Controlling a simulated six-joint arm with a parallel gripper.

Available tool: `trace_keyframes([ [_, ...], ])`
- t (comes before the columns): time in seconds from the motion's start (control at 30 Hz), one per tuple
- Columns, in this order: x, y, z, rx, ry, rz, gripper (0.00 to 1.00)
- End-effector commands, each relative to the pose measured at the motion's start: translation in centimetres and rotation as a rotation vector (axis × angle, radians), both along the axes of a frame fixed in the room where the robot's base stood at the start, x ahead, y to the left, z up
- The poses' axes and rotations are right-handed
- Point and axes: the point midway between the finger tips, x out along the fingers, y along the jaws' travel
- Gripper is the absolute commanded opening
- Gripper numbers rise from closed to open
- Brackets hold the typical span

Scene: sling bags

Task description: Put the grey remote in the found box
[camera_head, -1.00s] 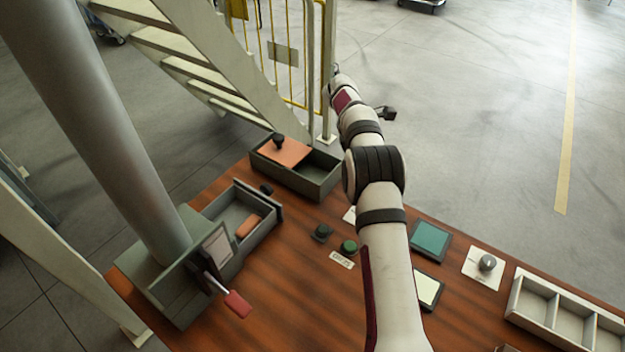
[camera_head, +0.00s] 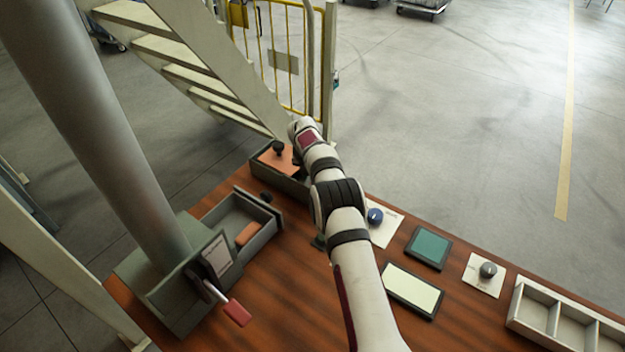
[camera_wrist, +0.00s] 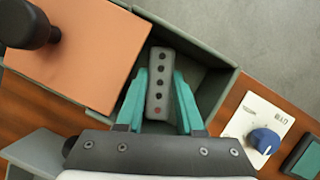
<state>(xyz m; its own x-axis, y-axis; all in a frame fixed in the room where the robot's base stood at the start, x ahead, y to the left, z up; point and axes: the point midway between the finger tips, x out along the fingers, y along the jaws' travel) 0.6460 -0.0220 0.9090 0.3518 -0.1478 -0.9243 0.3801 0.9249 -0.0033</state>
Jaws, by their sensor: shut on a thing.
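The grey remote (camera_wrist: 158,95), a slim bar with a row of dark buttons and one red button, is between the teal fingers of my gripper (camera_wrist: 160,88). My gripper is shut on it. The remote is over the uncovered part of a grey-green box (camera_wrist: 216,92), which also shows in the head view (camera_head: 284,186). I cannot tell how far above the box floor it is. An orange lid (camera_wrist: 80,50) with a black knob (camera_wrist: 30,22) covers the box's left part. In the head view my arm hides the gripper and remote. I see no readable "found" label.
An open drawer (camera_head: 268,232) holding an orange block (camera_head: 247,234) is left of my arm. A blue dial (camera_wrist: 263,140) on a white card is right of the box. A red-handled lever (camera_head: 236,312) stands at the front. A divided tray (camera_head: 540,322) is far right.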

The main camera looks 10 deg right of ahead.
Motion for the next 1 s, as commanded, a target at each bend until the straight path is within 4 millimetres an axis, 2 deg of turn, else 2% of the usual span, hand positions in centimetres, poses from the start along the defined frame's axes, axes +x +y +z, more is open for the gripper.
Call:
trace_keyframes([
  [0.1, 0.0, 0.0, -2.1, 0.000, 0.001, -0.001, 0.00],
  [0.4, 0.0, 0.0, -2.3, 0.000, 0.000, -0.002, 0.00],
  [0.43, 0.0, 0.0, -2.3, 0.000, 0.000, -0.002, 0.42],
  [0.5, 0.0, 0.0, -2.3, 0.000, 0.001, -0.002, 0.49],
  [0.8, 0.0, 0.0, -2.0, 0.000, 0.000, -0.002, 0.49],
  [0.87, -0.2, 0.1, -1.4, 0.000, 0.001, -0.002, 0.49],
  [1.0, -1.2, 0.5, 1.2, 0.000, -0.001, -0.001, 0.49],
])
